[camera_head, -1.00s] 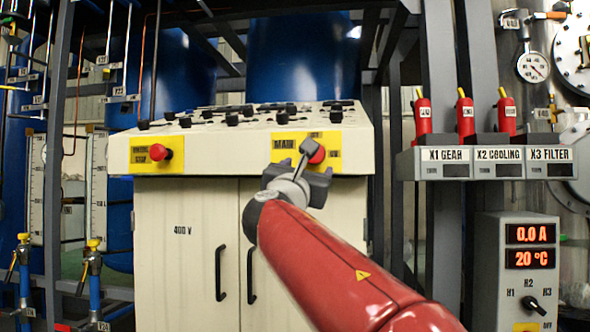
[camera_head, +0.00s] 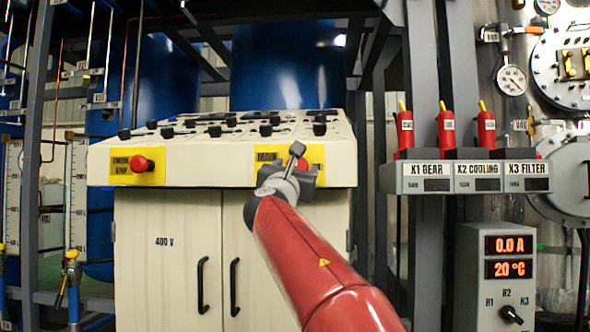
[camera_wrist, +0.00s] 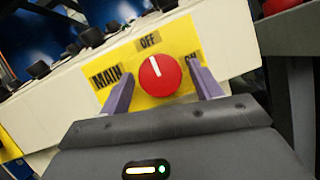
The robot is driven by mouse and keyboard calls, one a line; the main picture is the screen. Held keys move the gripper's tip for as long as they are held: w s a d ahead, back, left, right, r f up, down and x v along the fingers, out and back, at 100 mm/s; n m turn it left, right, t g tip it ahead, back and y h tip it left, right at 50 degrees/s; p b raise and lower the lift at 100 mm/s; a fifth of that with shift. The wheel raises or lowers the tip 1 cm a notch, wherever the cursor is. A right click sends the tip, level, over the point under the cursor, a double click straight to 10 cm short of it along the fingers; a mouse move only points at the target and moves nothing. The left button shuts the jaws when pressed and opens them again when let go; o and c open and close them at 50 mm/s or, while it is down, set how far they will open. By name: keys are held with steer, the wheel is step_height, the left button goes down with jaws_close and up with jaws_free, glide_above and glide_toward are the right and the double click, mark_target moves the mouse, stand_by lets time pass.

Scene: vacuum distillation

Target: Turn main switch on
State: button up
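The main switch is a round red knob (camera_wrist: 160,75) with a white pointer line, on a yellow plate (camera_wrist: 182,37) labelled MAIN, OFF and, partly hidden, ON. The pointer line points towards OFF. In the head view the knob (camera_head: 303,163) is mostly hidden behind my gripper (camera_head: 291,170). In the wrist view my gripper (camera_wrist: 160,70) is open, with one finger on each side of the knob. Gaps show between the fingers and the knob, and the right finger covers part of the ON label. I cannot tell how far the fingertips are from the plate.
A red emergency stop button (camera_head: 141,164) sits at the left of the same cream panel. Several black knobs (camera_head: 213,131) stand on its sloped top. Cabinet doors with black handles (camera_head: 203,285) are below. A shelf (camera_head: 474,178) labelled X1 to X3 stands to the right.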

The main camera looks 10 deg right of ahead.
steer(key=c, duration=0.8)
steer(key=shift+c, duration=0.2)
steer(key=shift+m+g+h, duration=0.3)
steer(key=shift+m, duration=0.3)
steer(key=shift+a+r+m+g+h+p, duration=0.15)
steer(key=shift+m+g+p, duration=1.35)
steer(key=shift+m, duration=1.7)
steer(key=shift+r+m+g+h+p, duration=0.15)
steer(key=shift+m+g+p, duration=0.7)
steer(key=shift+m+p, duration=1.8)
steer(key=shift+a+r+m+g+h+p, duration=0.15)
steer(key=shift+m+g+p, duration=1.05)
steer(key=shift+m, duration=2.55)
steer(key=shift+d, duration=0.1)
steer(key=o, duration=1)
